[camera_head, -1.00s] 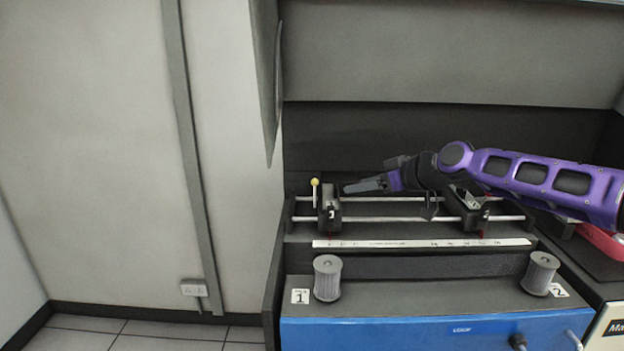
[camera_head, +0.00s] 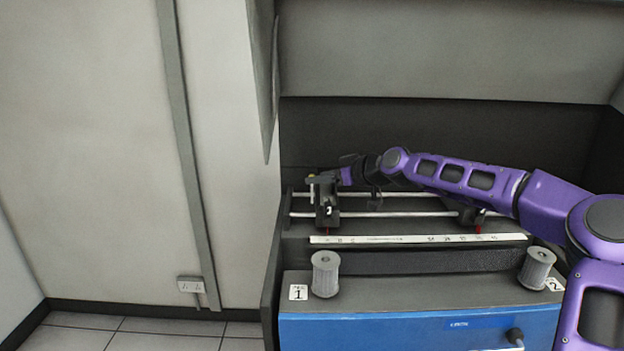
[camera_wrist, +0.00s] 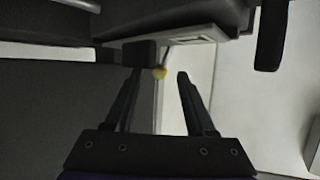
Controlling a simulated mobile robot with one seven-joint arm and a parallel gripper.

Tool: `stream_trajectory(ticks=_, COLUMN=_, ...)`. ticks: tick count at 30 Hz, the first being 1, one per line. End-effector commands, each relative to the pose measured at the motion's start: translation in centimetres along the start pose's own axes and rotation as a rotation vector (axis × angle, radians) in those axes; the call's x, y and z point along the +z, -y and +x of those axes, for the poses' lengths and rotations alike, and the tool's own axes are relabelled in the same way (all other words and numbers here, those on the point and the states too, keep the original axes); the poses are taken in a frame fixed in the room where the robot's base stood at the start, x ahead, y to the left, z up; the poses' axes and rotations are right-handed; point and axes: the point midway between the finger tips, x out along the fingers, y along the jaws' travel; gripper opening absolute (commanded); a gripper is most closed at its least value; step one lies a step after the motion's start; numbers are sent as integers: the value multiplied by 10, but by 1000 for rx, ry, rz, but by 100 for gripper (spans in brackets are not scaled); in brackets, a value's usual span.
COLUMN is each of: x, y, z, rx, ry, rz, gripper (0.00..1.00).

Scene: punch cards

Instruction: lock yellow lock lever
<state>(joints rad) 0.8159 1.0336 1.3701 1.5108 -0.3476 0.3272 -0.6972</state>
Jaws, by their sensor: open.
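The yellow lock lever is a thin pale rod with a small yellow ball knob. My gripper (camera_head: 322,179) is open and empty, over the top of that block.
Two metal rails (camera_head: 400,214) run right from the block to a second black block, partly behind my arm. A white scale strip (camera_head: 415,239) lies in front. Two grey knobs stand on the blue machine, the left one (camera_head: 325,274) nearer the lever. A wall rises to the left.

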Motion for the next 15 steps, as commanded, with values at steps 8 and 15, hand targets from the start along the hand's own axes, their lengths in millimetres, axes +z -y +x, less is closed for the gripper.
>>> stream_trajectory(ticks=8, x=0, y=0, z=34, rx=0, ry=0, rz=1, gripper=55)
stream_trajectory(ticks=15, x=0, y=0, z=38, rx=1, ry=0, rz=1, gripper=55)
